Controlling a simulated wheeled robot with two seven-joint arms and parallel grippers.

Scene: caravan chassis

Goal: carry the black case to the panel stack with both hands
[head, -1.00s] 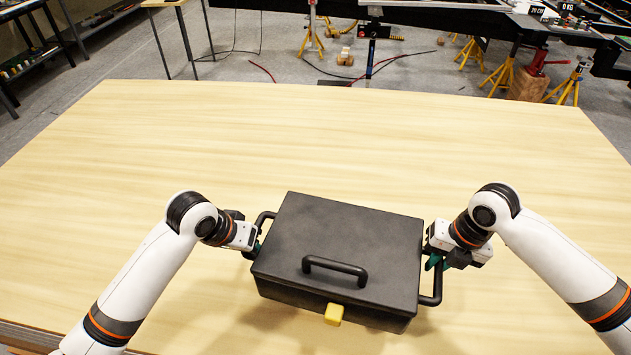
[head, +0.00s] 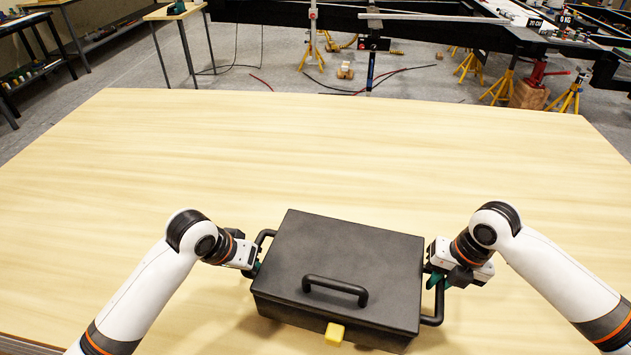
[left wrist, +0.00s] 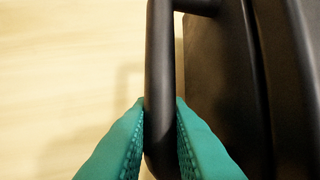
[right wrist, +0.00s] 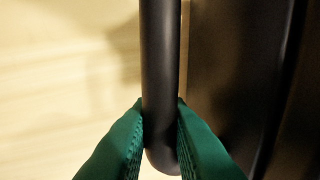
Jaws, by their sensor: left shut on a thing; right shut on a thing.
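The black case (head: 345,254) is in the lower middle of the head view, over the pale wooden panel top (head: 300,140). It has a handle on its lid, a yellow latch (head: 334,334) at the front and a bar handle on each side. My left gripper (head: 256,266) is shut on the left side handle (left wrist: 160,70); its green fingers press both sides of the bar. My right gripper (head: 438,276) is shut on the right side handle (right wrist: 160,70) in the same way. I cannot tell whether the case's underside touches the panel.
The panel top is bare beyond and beside the case. Past its far edge are a black chassis frame (head: 420,38), yellow stands (head: 566,98), a red jack (head: 535,74) and cables on the grey floor. A small table (head: 176,12) stands at the far left.

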